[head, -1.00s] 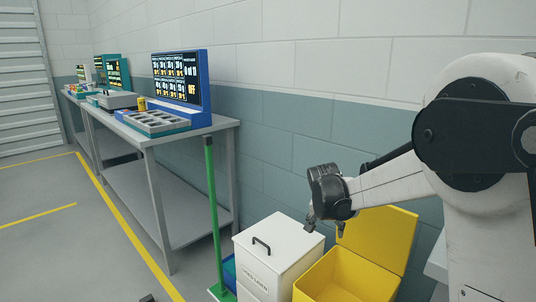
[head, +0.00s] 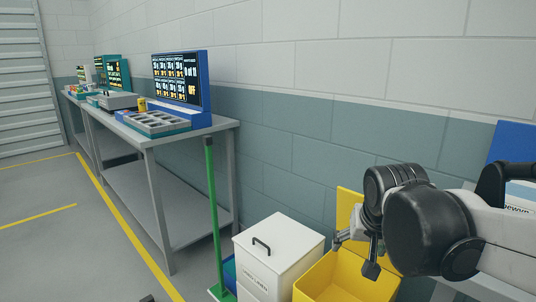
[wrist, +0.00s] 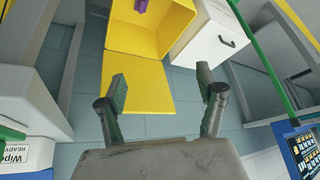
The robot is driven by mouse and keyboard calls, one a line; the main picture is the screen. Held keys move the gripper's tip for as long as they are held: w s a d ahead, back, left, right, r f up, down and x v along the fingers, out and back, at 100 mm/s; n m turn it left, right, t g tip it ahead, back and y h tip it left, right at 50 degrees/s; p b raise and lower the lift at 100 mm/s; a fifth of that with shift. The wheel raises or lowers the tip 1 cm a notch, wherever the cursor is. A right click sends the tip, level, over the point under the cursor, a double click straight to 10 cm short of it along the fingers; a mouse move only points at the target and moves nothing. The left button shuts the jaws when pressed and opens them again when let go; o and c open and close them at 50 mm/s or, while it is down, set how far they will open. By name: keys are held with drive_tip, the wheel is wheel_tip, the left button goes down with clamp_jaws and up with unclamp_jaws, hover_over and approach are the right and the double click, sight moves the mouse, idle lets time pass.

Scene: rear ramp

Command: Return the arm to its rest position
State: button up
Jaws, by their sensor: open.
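My gripper (head: 357,252) is at the right in the head view, in front of the yellow bin's raised lid and above the bin. In the wrist view my gripper (wrist: 166,96) has its two fingers wide apart with nothing between them. The yellow bin (head: 345,278) stands open on the floor. In the wrist view the yellow bin (wrist: 112,38) has its lid (wrist: 152,82) folded out, and a purple object (wrist: 141,5) shows inside it. My arm reaches in from the right edge of the head view.
A white box with a black handle (head: 280,258) stands left of the bin. A green pole (head: 214,215) rises beside it. A grey workbench (head: 160,190) with a display panel (head: 181,78) runs along the wall. A blue unit (head: 514,145) is behind my arm. The left floor is clear.

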drive_tip(key=s+f+n+t, duration=0.1)
drive_tip(key=s+f+n, duration=0.15)
drive_tip(key=s, duration=1.25)
wheel_tip(320, 180, up, 13)
drive_tip(key=p, duration=1.3)
drive_tip(key=shift+w+y, duration=0.3)
drive_tip(key=shift+y, duration=0.1)
drive_tip(key=shift+m, duration=0.25)
